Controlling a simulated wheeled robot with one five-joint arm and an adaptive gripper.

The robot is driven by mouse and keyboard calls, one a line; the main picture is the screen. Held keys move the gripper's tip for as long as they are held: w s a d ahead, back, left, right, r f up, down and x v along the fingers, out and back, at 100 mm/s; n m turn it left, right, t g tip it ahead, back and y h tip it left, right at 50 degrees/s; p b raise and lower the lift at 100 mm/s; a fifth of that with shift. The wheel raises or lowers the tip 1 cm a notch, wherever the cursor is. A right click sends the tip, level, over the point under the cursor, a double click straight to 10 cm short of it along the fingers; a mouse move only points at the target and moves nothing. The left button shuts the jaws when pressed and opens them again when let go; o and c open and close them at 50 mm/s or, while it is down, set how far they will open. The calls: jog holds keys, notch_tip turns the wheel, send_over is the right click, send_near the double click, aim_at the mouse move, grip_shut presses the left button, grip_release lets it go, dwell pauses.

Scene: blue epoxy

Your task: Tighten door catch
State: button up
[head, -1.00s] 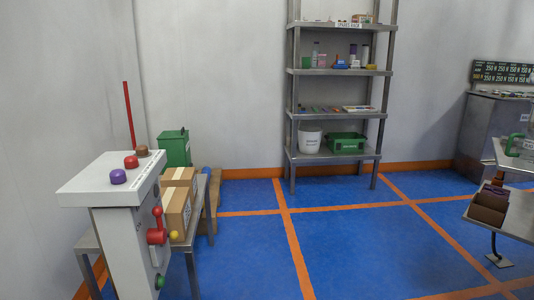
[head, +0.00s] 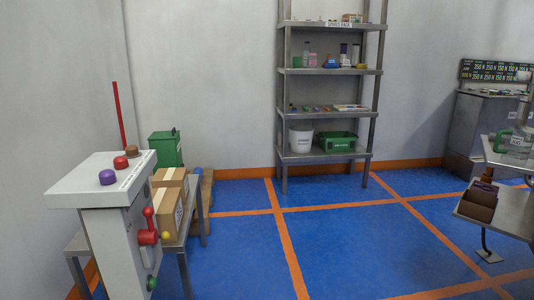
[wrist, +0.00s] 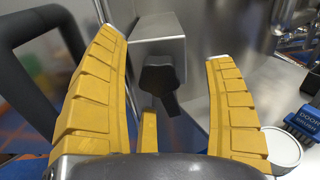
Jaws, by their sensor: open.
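In the wrist view, a black lobed knob (wrist: 160,82) sits on the front of a grey metal block (wrist: 150,45). It looks like the door catch, though no label on it can be read. My gripper (wrist: 165,45) has two yellow ribbed fingers, spread wide, with the knob between them in the picture. Clear gaps show on both sides of the knob, and neither finger is seen touching it. A yellow piece (wrist: 149,130) stands below the knob, between the fingers. The head view shows neither the knob nor my gripper.
In the wrist view, a thick black bar (wrist: 35,70) bends along the left. A blue lettered object (wrist: 305,122) and a round white-rimmed container (wrist: 280,148) are at right. In the head view, a control pedestal (head: 110,185) stands left, shelves (head: 330,155) behind, and blue floor (head: 340,240) is open.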

jog(key=o, duration=0.4)
jog(key=shift+a, duration=0.1)
jog(key=shift+a+b, duration=0.75)
jog(key=shift+a, duration=0.2)
jog(key=n, duration=0.2)
jog(key=shift+n, duration=0.4)
jog(key=shift+d, duration=0.15)
jog(key=shift+d+p, duration=0.55)
jog(key=shift+d, duration=0.35)
